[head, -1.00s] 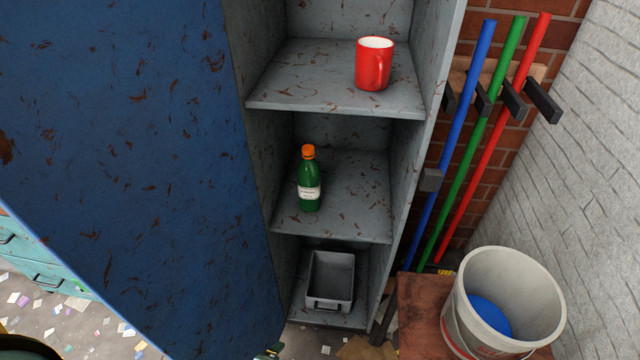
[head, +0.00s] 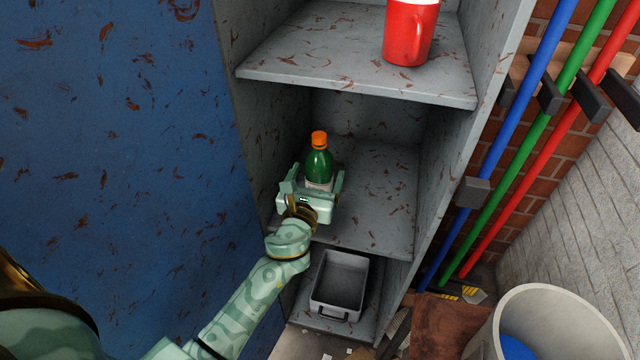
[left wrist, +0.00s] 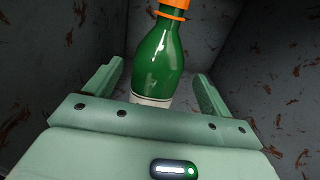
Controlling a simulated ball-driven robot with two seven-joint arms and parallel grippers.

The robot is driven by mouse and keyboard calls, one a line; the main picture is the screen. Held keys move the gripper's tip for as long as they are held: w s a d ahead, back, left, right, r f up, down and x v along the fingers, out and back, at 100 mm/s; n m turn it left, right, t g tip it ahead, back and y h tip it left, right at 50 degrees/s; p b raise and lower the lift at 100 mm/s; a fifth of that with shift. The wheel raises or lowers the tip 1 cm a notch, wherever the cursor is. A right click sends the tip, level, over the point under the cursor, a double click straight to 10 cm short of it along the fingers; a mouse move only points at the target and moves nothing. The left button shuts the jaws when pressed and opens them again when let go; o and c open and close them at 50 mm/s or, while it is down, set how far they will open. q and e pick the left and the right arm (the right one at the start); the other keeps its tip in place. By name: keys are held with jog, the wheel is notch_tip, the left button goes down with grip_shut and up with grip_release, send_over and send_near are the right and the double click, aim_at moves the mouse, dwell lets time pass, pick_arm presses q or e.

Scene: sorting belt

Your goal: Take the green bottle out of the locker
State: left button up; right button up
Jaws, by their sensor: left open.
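The green bottle (head: 319,163) with an orange cap and a white label stands upright on the middle shelf of the locker (head: 390,195). My left gripper (head: 319,178) is open at the front of that shelf, with a finger on each side of the bottle. In the left wrist view the bottle (left wrist: 158,60) rises between the two spread fingers, with gaps on both sides. The gripper body hides the bottle's lower part. My right gripper is not in view.
A red mug (head: 409,35) stands on the shelf above. A grey bin (head: 342,282) sits in the bottom compartment. The blue locker door (head: 120,130) stands open at left. Coloured poles (head: 527,95) and a white bucket (head: 545,318) are at right.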

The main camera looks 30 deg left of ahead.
pick_arm(q)
jog(key=b+x, duration=0.1)
jog(key=x, duration=0.4)
jog(key=shift+w+a+f, duration=0.1)
jog(key=shift+w+a, duration=0.1)
jog(key=shift+w, duration=0.15)
jog(key=c, duration=1.6)
